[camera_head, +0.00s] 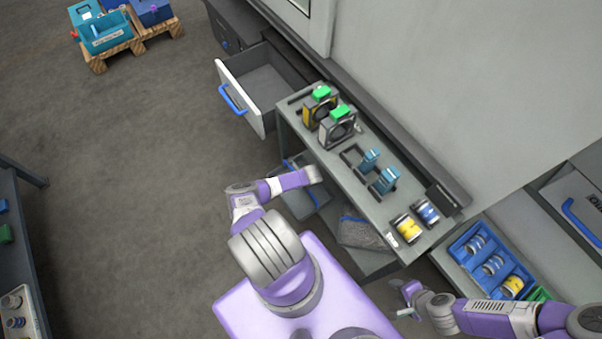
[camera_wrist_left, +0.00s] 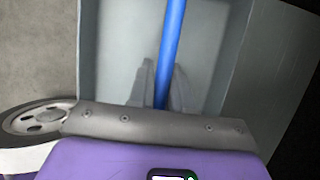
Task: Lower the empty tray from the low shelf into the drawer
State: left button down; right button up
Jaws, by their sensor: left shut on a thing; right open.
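The grey tray (camera_head: 318,197) with a blue handle bar sits low beside the shelf unit, partly hidden by my left forearm. In the left wrist view its inside (camera_wrist_left: 118,45) looks empty. My left gripper (camera_wrist_left: 162,88) is shut on the tray's blue bar (camera_wrist_left: 170,45). In the head view its fingers are hidden behind my wrist. The drawer (camera_head: 268,84) is pulled open behind the shelf unit's left end and looks empty, with a white front and blue handle (camera_head: 233,99). My right gripper (camera_head: 408,303) is open and empty at the lower right.
The upper shelf (camera_head: 350,190) holds green-topped devices (camera_head: 338,122), blue parts (camera_head: 383,180) and cans (camera_head: 407,228). A dark grey bin (camera_head: 362,235) stands below. A blue tray of cans (camera_head: 490,262) is at right. Open floor (camera_head: 140,150) lies left.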

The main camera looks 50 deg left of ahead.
pick_arm(q)
jog(key=shift+r+p, duration=2.85)
jog(key=shift+p, duration=0.1)
jog(key=shift+f, duration=0.1)
